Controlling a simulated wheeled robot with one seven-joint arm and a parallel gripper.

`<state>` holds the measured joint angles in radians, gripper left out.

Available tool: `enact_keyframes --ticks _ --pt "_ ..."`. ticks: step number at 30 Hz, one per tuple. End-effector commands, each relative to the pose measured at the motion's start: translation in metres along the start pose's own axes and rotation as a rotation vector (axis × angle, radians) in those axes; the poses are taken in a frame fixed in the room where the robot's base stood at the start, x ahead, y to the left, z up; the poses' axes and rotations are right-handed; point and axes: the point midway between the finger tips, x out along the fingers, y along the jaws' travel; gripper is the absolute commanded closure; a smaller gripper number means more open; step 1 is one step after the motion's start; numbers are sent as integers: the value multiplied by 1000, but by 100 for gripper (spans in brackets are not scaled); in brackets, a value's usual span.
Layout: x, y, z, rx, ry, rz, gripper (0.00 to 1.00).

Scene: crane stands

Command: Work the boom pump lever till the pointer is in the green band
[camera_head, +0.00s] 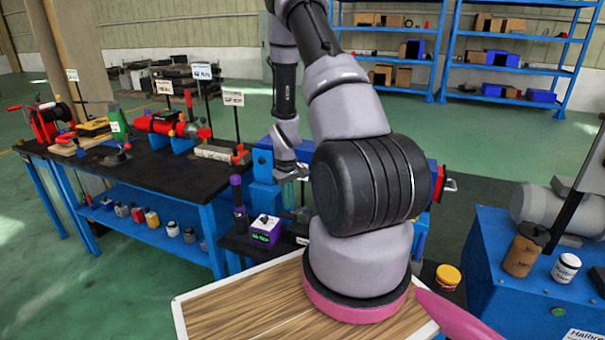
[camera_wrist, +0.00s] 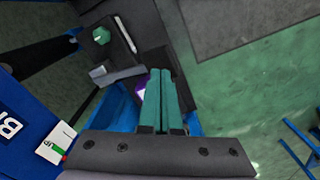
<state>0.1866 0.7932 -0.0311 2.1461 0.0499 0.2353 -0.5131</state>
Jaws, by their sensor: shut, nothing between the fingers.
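My gripper (camera_head: 290,174) hangs in front of the blue stand in the middle of the head view. In the wrist view its two teal fingers (camera_wrist: 160,74) are together with nothing between them. A dark upright piece with a purple top (camera_head: 237,183) stands left of and below my gripper; I cannot tell whether it is the boom pump lever. A purple patch (camera_wrist: 140,87) shows beside the fingers in the wrist view.
A black-topped bench (camera_head: 165,165) with red and green equipment is at left. A purple box (camera_head: 266,230) sits on a low dark shelf. A blue cabinet (camera_head: 510,270) with jars stands at right. My arm hides much of the middle. Green floor (camera_head: 60,285) is clear at lower left.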

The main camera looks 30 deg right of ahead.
Motion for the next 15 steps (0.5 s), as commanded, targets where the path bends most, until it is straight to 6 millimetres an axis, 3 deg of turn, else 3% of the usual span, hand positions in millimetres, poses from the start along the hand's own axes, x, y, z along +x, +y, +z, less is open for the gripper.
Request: enact_keyframes --ticks 15 --pt "38 0 1 0 -2 -1 100"
